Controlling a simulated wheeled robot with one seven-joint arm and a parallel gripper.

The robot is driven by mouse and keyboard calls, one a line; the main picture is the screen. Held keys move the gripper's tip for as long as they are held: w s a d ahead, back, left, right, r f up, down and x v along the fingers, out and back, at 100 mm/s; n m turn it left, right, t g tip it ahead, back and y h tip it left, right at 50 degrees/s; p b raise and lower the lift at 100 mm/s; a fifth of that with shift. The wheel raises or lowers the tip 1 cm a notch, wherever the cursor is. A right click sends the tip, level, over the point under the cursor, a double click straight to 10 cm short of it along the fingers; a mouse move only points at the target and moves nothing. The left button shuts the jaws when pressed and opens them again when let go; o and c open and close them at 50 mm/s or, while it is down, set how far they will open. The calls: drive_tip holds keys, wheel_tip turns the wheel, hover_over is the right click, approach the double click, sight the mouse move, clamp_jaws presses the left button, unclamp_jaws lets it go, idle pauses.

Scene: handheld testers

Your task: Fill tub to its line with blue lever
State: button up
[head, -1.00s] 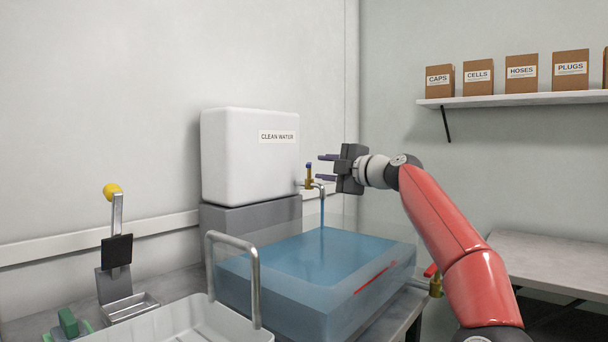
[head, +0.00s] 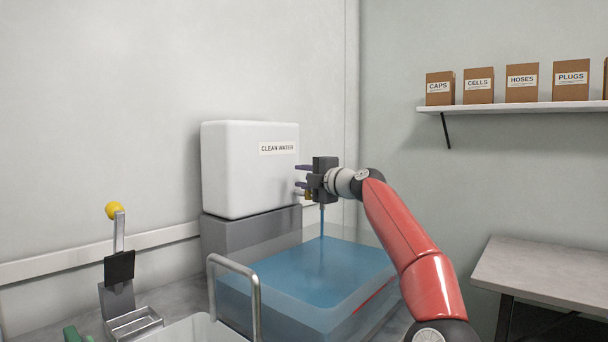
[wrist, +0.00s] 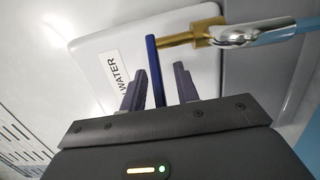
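The clear tub (head: 385,248) holds blue water, with a red line (head: 372,296) on its right wall. I cannot tell how the water surface stands against that line. A blue stream (head: 322,222) runs into the tub from the brass tap (head: 309,195) of the white clean water tank (head: 245,170). My gripper (head: 302,176) is at the tap. In the wrist view, the blue lever (wrist: 152,72) stands between the two open fingers of my gripper (wrist: 158,85), nearer the left one. The metal spout (wrist: 238,38) and its stream show at the upper right.
A stand with a yellow-knobbed lever (head: 114,211) is at the left. A grey table (head: 550,268) and a shelf with labelled boxes (head: 522,82) are at the right.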

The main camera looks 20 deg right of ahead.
clamp_jaws()
